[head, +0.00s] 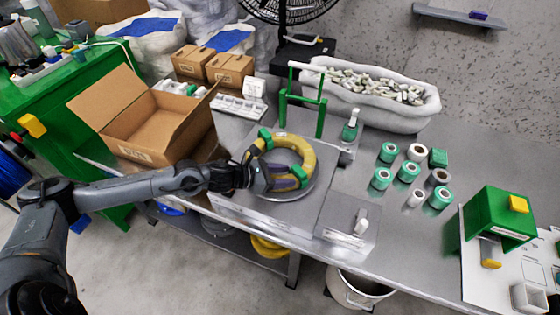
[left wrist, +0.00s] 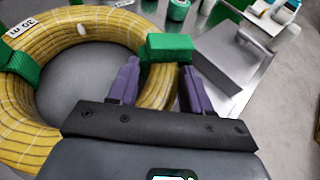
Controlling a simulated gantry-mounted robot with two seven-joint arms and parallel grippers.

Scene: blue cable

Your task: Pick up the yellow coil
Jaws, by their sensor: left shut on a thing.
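The yellow coil (head: 304,154) is a thick ring with green straps, lying over a round grey plate (head: 309,190) on the metal table. My left gripper (head: 287,178) reaches in from the left and is at the coil's near side. In the left wrist view the coil (left wrist: 88,28) fills the upper left, and one section passes between the two purple fingers of my left gripper (left wrist: 158,88), beside a green strap (left wrist: 168,47). The fingers are shut on that section. Whether the coil is lifted off the plate, I cannot tell. My right gripper is out of view.
An open cardboard box (head: 155,117) stands left of the coil. A green frame (head: 303,108) stands behind it. Several green and white tape rolls (head: 408,171) stand to the right, with a green machine (head: 498,219) beyond. A white tub (head: 375,108) is at the back.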

